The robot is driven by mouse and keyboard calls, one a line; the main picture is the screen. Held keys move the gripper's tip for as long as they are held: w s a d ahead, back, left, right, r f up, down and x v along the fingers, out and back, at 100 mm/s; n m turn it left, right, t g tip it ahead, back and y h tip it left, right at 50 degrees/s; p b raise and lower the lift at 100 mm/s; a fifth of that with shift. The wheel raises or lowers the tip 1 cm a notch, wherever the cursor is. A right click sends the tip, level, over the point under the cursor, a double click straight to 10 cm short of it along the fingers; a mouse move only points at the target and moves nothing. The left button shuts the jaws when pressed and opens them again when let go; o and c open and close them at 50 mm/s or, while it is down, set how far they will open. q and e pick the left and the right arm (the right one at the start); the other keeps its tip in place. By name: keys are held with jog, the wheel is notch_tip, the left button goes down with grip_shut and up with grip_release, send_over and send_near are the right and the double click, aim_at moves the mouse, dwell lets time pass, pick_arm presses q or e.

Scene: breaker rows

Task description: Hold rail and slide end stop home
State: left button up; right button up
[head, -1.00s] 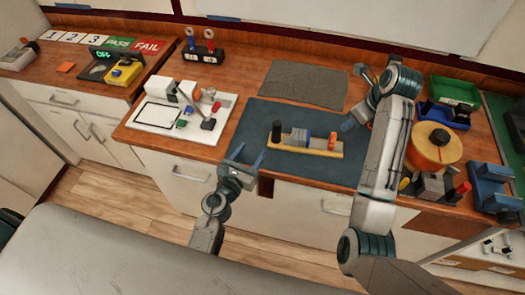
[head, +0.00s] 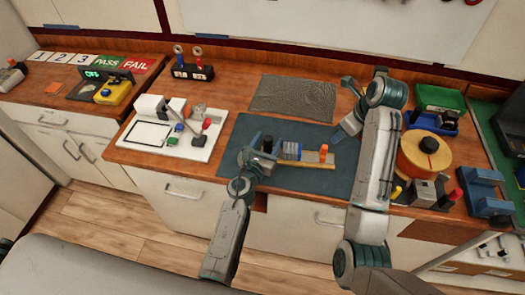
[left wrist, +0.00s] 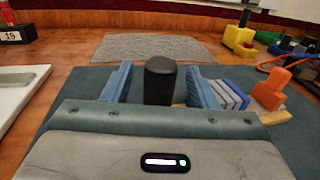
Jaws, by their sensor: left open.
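The rail (head: 300,164) is a yellow strip on the dark blue mat (head: 235,165). A black upright post (head: 267,145) stands at its left end, grey and blue blocks (head: 291,150) sit mid-rail, and an orange end stop (head: 324,151) stands right of them with a gap. My left gripper (head: 261,146) is open at the post. In the left wrist view the black post (left wrist: 160,82) stands between its blue fingers, apart from both; the blocks (left wrist: 230,95) and orange end stop (left wrist: 270,90) are to the right. My right gripper (head: 343,131) is above the mat's right side, fingers partly hidden.
A white board with small parts (head: 150,138) lies left of the mat. A grey textured mat (head: 293,95) lies behind. An orange spool (head: 424,153), a green bin (head: 440,98) and a blue holder (head: 483,187) crowd the right side, near my right arm.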

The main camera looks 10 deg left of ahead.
pick_arm(q)
jog(key=shift+w, duration=0.35)
grip_shut()
pick_arm(e)
jog(key=shift+o, duration=0.6)
jog(key=n+g+y, duration=0.3)
jog(key=n+y, duration=0.3)
jog(key=n, duration=0.2)
send_near(325, 147)
jog(key=x, duration=1)
